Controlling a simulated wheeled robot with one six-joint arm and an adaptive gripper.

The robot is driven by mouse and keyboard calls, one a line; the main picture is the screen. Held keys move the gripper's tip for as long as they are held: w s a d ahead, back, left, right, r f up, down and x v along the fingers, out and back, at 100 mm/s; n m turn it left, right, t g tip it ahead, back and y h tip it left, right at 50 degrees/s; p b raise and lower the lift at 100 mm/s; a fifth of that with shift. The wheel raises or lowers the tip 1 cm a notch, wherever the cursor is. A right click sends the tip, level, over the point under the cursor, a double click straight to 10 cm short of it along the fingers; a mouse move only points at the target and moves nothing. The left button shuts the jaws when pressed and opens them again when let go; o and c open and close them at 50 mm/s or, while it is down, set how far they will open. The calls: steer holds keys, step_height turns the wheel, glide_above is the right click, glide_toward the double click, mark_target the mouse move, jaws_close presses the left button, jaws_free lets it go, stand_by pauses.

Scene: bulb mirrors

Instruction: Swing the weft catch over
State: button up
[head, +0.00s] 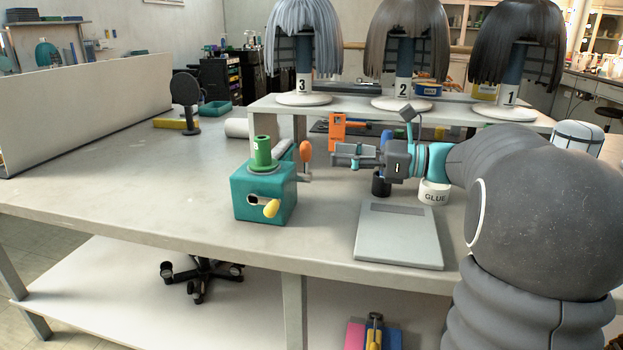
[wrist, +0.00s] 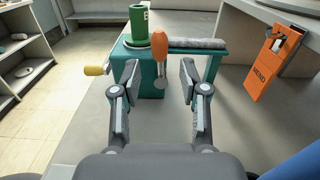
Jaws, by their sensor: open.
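A teal box device (head: 265,198) stands on the table. A green cylinder marked B (head: 263,152) is upright on it. An orange-knobbed lever (head: 305,149) stands upright at its right side, and a yellow handle (head: 271,208) sticks out of a slot in its front. No label shows which one is the weft catch. My gripper (head: 335,155) is open and empty to the right of the orange knob. In the wrist view the orange knob (wrist: 160,46) is ahead between the fingers (wrist: 158,85), apart from them. The yellow handle (wrist: 95,71) is at left.
A grey fuzzy roll (wrist: 195,44) lies across the device's rear arm. An orange MEND holder (wrist: 270,68) stands beyond. A grey flat box (head: 399,240), a GLUE tub (head: 434,194) and a black cup (head: 381,187) are near my arm. The table's left is mostly clear.

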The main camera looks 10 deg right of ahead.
mark_target(311, 152)
steer(key=shift+x, duration=3.15)
steer(key=shift+w+a, duration=0.15)
steer(key=shift+a, duration=0.25)
jaws_close()
